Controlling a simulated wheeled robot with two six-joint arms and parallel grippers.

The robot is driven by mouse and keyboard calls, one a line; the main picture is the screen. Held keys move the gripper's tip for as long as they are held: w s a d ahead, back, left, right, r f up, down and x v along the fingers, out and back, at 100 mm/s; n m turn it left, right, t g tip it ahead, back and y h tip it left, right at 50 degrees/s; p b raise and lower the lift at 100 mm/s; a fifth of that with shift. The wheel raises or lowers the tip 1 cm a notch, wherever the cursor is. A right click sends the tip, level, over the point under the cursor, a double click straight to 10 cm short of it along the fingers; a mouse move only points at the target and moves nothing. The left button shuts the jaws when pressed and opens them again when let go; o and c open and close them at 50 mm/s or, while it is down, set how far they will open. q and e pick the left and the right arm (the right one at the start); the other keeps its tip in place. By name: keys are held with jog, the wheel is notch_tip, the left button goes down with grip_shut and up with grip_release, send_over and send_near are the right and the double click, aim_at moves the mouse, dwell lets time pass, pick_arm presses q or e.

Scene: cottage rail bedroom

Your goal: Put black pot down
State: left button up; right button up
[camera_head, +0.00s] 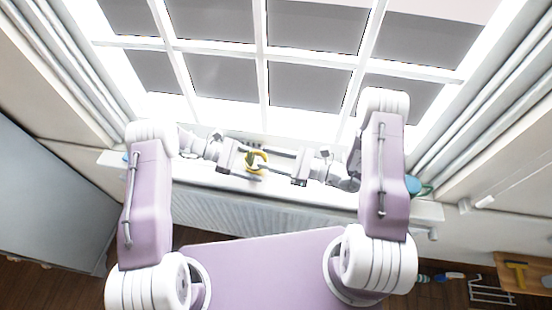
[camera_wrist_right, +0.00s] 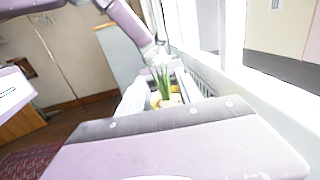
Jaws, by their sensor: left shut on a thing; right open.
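No pot that is clearly black shows in either view. My left gripper (camera_head: 252,161) is shut on a small yellow, ring-like thing (camera_head: 262,155) above the window sill. Whether this is part of the pot, I cannot tell. My right gripper (camera_head: 276,163) is open, facing the left one from the right, its fingers close to the yellow thing. In the right wrist view, a plant with long green leaves (camera_wrist_right: 163,84) stands up from a yellowish base (camera_wrist_right: 172,100), partly hidden behind the purple and grey body in front.
The white window sill (camera_head: 330,196) runs below the bright window, above a radiator (camera_head: 240,215). A blue item (camera_head: 413,185) with a green loop sits at the sill's right. Curtains flank the window. A wooden table (camera_head: 535,262) is at the lower right.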

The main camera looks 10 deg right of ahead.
pick_arm(q)
jog(key=shift+a, duration=0.1)
pick_arm(e)
jog(key=s+d+n+g+h, duration=0.2)
jog(key=s+n+g+h, duration=0.2)
jog(key=s+n+g, duration=0.4)
jog(key=s+d+n+g+h, duration=0.2)
jog(key=s+n+g+h, duration=0.3)
jog(key=s, duration=0.5)
jog(key=w+d+r+n+t+h, duration=0.3)
jog(key=w+d+n+t+h, duration=0.3)
jog(key=d+n, duration=0.3)
jog(key=shift+w+d+r+n+t+h, duration=0.2)
jog(key=shift+n+t+h, duration=0.15)
jog(key=shift+h, duration=0.25)
